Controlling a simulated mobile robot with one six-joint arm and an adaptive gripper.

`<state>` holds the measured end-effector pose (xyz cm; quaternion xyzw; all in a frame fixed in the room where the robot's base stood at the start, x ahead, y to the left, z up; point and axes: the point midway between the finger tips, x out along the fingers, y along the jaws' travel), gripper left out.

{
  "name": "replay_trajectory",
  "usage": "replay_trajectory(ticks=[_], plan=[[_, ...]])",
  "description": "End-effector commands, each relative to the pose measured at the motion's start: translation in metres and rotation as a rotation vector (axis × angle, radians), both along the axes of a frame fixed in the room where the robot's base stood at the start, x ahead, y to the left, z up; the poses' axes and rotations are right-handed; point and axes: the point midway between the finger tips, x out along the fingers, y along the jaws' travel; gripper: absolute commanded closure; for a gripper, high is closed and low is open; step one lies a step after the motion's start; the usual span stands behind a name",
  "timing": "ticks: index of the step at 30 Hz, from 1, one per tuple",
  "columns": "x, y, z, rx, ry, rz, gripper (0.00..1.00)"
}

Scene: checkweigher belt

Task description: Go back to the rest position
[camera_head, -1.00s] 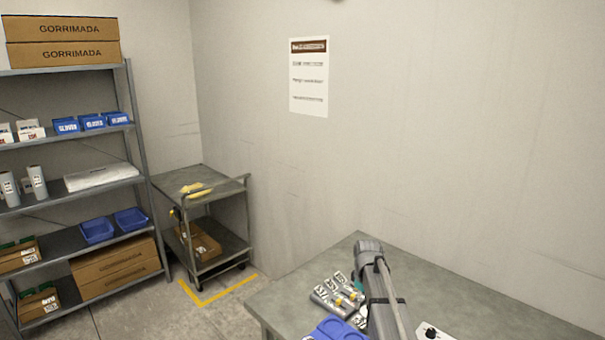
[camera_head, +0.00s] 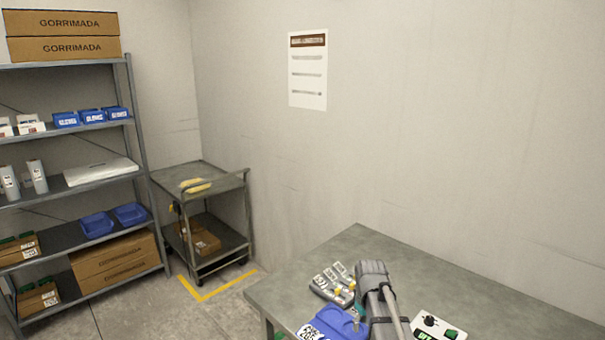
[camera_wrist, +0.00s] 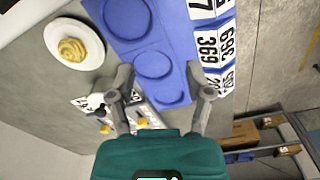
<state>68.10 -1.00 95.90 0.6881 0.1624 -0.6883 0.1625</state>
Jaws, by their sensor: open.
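My gripper (camera_wrist: 160,72) shows in the wrist view with its two grey fingers spread apart and nothing between them. It is over or near a blue tray (camera_wrist: 176,33) with round recesses, and I cannot tell how high above. The recesses in view look empty. In the head view my arm's grey link stands over the table at the lower right, and the gripper itself cannot be made out. Part of the blue tray (camera_head: 343,321) shows left of the arm, with white number labels on its front.
The grey table (camera_head: 385,247) has clear room towards the wall. Small labelled items (camera_head: 333,284) lie behind the tray. A control box (camera_head: 438,328) with a knob and green button stands right of the arm. A white dish (camera_wrist: 73,43) with something yellowish lies near the tray. A cart (camera_head: 210,178) and shelf stand left.

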Motion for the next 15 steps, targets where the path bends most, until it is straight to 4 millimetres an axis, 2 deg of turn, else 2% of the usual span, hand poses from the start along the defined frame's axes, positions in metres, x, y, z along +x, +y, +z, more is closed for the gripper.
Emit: replay_trajectory(ticks=[1,6,10,15], plan=[[-0.023,0.002,-0.010,0.000,0.000,-0.040,0.34],[-0.085,0.006,-0.030,0.000,0.000,-0.234,0.34],[-0.120,0.008,-0.040,0.000,0.000,-0.359,0.34],[-0.141,0.010,-0.045,0.000,0.000,-0.447,0.34]])
